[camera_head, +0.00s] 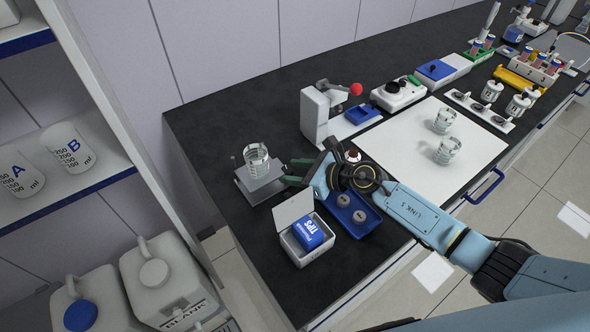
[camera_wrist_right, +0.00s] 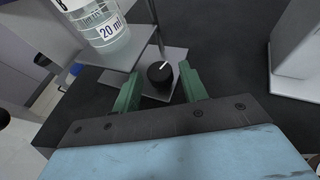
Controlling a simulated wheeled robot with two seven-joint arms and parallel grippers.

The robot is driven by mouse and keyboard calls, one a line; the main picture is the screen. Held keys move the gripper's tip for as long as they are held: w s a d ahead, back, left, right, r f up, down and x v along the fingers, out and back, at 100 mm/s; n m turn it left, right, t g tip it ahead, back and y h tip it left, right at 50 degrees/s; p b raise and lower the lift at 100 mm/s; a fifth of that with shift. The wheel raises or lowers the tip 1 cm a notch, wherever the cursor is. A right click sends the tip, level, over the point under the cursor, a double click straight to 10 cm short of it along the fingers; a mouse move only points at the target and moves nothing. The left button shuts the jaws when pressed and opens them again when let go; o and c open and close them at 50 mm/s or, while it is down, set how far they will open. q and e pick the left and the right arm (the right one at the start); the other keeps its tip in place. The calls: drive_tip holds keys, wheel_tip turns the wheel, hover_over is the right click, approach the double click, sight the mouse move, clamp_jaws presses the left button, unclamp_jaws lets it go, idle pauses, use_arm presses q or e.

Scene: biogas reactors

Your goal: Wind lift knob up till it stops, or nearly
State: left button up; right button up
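The lift stand (camera_head: 250,190) is a small grey jack on the left part of the black bench, with a clear beaker (camera_head: 257,160) on its upper plate. The beaker also shows in the right wrist view (camera_wrist_right: 105,35), marked 20 ml. The lift knob (camera_wrist_right: 160,75) is black with a white pointer line, low at the stand's side; in the head view I cannot make it out. My right gripper (camera_wrist_right: 160,80) is open, its green fingers on either side of the knob with gaps showing. It also shows in the head view (camera_head: 292,171) at the stand's right. My left gripper is not in view.
An open white box (camera_head: 301,252) of pipette tips and a blue tray (camera_head: 360,222) stand close below my right gripper. A grey device with a red ball (camera_head: 315,112) stands behind. A white mat (camera_head: 400,150) with two beakers lies to the right.

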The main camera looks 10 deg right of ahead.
drive_tip(key=shift+o, duration=0.4)
drive_tip(key=v, duration=1.3)
drive_tip(key=shift+d+r, duration=0.15)
drive_tip(key=shift+d, duration=0.05)
drive_tip(key=shift+c, duration=0.2)
